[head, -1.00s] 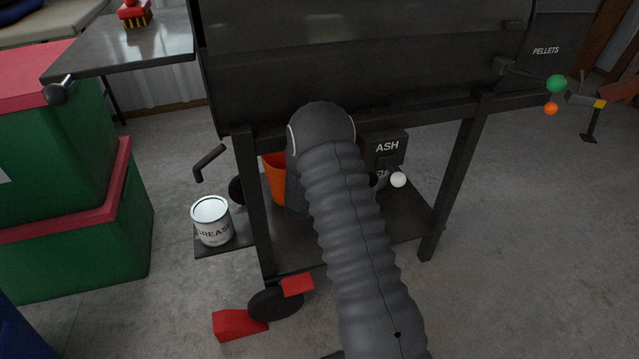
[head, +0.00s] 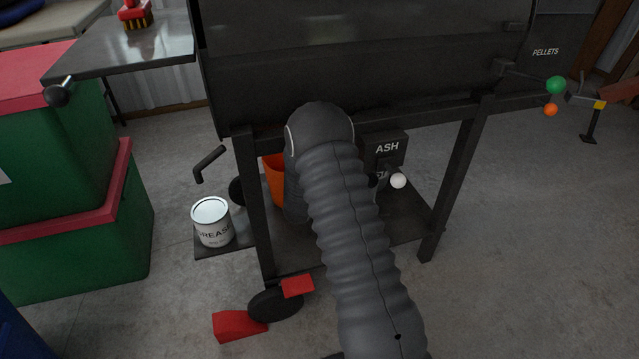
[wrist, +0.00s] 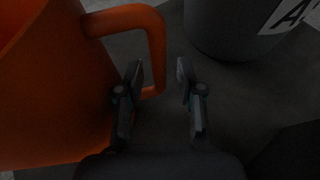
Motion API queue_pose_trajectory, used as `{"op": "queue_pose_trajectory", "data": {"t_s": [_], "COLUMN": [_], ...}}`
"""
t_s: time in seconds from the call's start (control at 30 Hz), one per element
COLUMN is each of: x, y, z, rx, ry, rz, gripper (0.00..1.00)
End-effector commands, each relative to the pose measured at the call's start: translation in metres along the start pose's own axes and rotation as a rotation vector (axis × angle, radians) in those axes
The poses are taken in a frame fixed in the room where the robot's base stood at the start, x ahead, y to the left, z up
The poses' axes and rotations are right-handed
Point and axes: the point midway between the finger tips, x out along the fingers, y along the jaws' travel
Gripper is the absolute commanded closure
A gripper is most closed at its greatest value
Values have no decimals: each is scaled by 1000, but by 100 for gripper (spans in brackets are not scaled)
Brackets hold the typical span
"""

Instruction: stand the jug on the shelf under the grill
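The orange jug (head: 274,180) is on the shelf (head: 405,215) under the grill (head: 350,75), partly hidden behind the front left leg and my arm in the head view. In the wrist view the jug (wrist: 50,90) fills the left side, and its handle (wrist: 157,45) reaches right. My gripper (wrist: 160,72) is open, with one finger on each side of the handle's upright part. Gaps show between the fingers and the handle. The jug's base is hidden, so I cannot tell fully how it rests. My gripper is hidden behind my arm in the head view.
A dark box marked ASH (head: 387,150) hangs right of my arm; a dark round container (wrist: 235,25) is close on the right in the wrist view. A GREASE can (head: 212,222) stands at the shelf's left. Grill legs (head: 255,215) bound the opening. Green boxes (head: 80,235) stand left.

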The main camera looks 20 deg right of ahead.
Motion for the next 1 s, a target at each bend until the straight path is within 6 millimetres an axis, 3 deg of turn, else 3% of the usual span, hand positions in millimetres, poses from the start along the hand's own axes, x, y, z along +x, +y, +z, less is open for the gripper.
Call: {"op": "queue_pose_trajectory", "data": {"t_s": [0.2, 0.4, 1.0], "x": [-37, -59, -64], "y": [1, 1, 0], "z": [2, 1, 0], "rx": [-1, 1, 0], "ry": [-1, -1, 0], "rz": [2, 1, 1], "gripper": [62, 62, 62]}}
